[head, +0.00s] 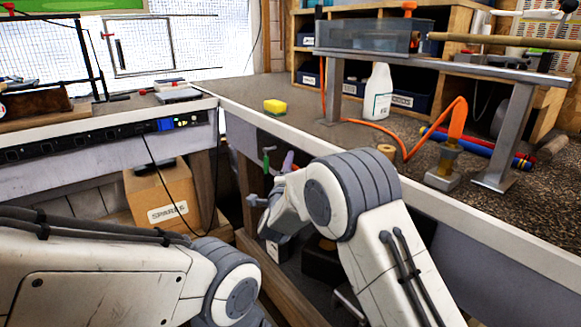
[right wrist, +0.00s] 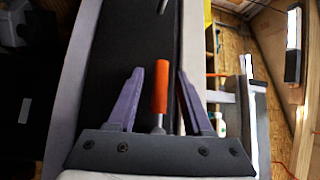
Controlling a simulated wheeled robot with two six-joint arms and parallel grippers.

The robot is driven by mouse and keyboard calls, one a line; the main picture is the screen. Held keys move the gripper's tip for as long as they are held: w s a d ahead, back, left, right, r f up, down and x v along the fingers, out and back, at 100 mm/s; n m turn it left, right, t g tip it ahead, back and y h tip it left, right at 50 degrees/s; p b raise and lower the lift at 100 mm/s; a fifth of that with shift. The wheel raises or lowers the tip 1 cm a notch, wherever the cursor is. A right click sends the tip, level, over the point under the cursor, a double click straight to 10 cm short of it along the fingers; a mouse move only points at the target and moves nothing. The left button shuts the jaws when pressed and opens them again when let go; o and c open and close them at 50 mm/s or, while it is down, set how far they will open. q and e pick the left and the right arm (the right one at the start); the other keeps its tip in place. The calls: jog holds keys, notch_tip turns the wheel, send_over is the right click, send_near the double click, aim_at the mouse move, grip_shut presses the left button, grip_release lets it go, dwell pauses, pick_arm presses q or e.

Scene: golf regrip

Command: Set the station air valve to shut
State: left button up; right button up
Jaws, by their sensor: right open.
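An orange lever-like handle (right wrist: 160,88) on a pale metal stem shows in the right wrist view; it looks like the air valve's handle, though the valve body is hidden. My right gripper (right wrist: 153,95) is open, with one purple finger on each side of the handle in the picture. I cannot tell whether either finger touches it.
The bench (head: 245,95) has a white front edge. A cardboard box (head: 163,193) sits below the left bench.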

grip_shut()
dwell(1.2)
jog(key=shift+a, duration=0.2)
jog(key=shift+d, duration=0.15)
